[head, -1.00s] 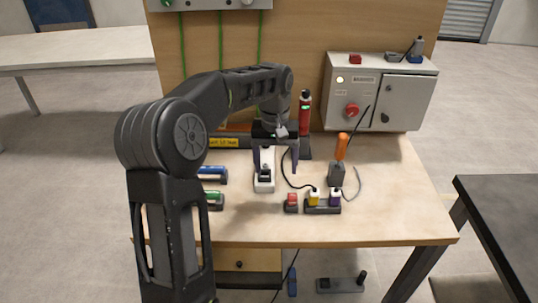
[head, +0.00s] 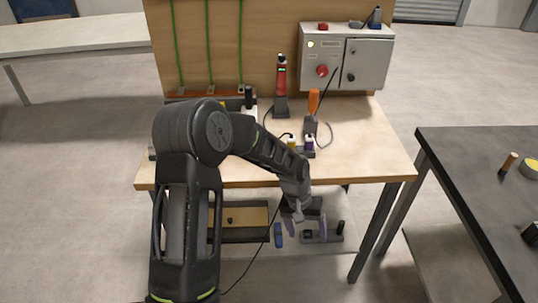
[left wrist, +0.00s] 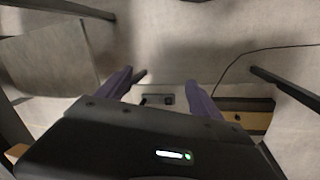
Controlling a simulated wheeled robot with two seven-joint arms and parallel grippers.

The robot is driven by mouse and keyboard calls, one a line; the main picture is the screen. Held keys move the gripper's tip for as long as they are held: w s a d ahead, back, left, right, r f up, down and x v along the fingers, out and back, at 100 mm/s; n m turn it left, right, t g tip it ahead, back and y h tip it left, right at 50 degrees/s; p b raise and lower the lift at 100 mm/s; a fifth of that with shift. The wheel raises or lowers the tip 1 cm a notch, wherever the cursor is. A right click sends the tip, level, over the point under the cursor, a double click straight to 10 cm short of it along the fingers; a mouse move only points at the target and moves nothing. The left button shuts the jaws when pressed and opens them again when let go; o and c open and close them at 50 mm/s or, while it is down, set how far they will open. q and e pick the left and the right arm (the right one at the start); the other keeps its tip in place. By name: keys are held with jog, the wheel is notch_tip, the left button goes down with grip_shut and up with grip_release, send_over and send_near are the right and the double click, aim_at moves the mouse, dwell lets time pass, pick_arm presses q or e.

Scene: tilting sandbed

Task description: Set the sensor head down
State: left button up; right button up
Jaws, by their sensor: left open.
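My left gripper (head: 306,228) is open and empty, low in front of the bench's front edge. In the left wrist view its two purple fingers (left wrist: 160,80) stand apart with nothing between them. A grey base plate with a dark upright peg (head: 322,237) lies low down just beyond the fingers; this base (left wrist: 168,99) also shows small in the left wrist view. I cannot tell for sure which thing is the sensor head. A red upright device with a green light (head: 281,72) stands in a black holder on the bench. My right gripper is not in view.
A drawer (head: 250,216) is under the bench (head: 370,150). A thin black cable (head: 256,262) hangs down to the floor. An orange-handled tool (head: 313,101) stands on the bench. A dark table (head: 465,175) is at the right.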

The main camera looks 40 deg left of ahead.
pick_arm(q)
jog(key=s+d+f, duration=0.4)
jog(key=s+d, duration=0.1)
jog(key=s, duration=0.2)
jog(key=s+d+f+m+h, duration=0.1)
jog(key=s+d+f, duration=0.4)
jog(key=s, duration=0.2)
jog(key=s+d+f, duration=0.5)
jog(key=s+d, duration=0.1)
jog(key=s, duration=0.2)
jog(key=shift+m, duration=0.4)
jog(key=shift+s, duration=0.1)
jog(key=shift+c, duration=0.3)
